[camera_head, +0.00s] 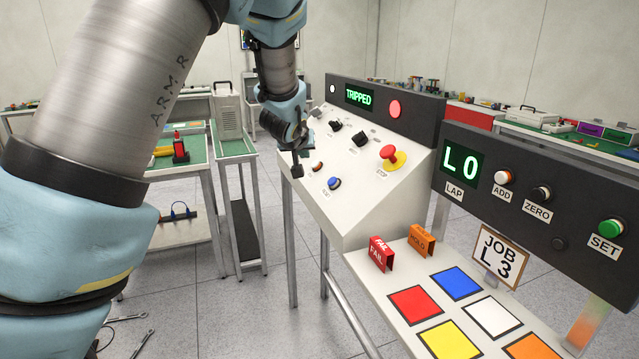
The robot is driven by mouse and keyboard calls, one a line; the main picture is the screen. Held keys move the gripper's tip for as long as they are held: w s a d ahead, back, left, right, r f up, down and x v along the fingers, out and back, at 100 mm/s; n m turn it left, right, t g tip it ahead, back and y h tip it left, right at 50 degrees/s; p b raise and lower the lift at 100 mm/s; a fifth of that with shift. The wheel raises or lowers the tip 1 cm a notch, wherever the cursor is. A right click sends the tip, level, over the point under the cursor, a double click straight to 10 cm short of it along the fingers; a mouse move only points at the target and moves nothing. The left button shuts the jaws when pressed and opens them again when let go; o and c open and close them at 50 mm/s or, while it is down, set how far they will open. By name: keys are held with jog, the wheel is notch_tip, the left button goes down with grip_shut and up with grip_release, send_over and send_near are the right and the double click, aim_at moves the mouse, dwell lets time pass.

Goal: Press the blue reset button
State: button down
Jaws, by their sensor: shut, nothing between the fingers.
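The blue reset button (334,183) sits low on the sloped white face of the control console (350,215). A small label below it is too small to read. My gripper (297,172) is shut and empty, pointing down at the left edge of the console face. It is to the left of the blue button and a little higher in the picture, apart from it. The console's display (358,97) reads TRIPPED in green, and a round red lamp (395,109) is beside it.
A red mushroom stop button (389,154) on a yellow base, black knobs (360,138) and a small orange-red button (317,166) share the console face. To the right are a dark panel (540,190) reading L0 and a table with coloured squares (456,283).

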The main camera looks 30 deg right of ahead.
aim_at(332, 182)
jog(key=shift+f, duration=0.1)
jog(key=d+f+b, duration=0.1)
jog(key=f, duration=0.1)
jog(key=d+f+b, duration=0.1)
jog(key=d+f, duration=0.1)
jog(key=d+f+b, duration=0.1)
jog(key=f+b, duration=0.1)
jog(key=shift+s+d, duration=0.25)
jog(key=shift+d, duration=0.1)
jog(key=shift+d+f, duration=0.35)
jog(key=shift+d, duration=0.1)
jog(key=shift+s+f+b, duration=0.1)
jog(key=shift+b, duration=0.3)
dwell(1.4)
jog(key=shift+d+f, duration=0.2)
jog(key=shift+d, duration=0.05)
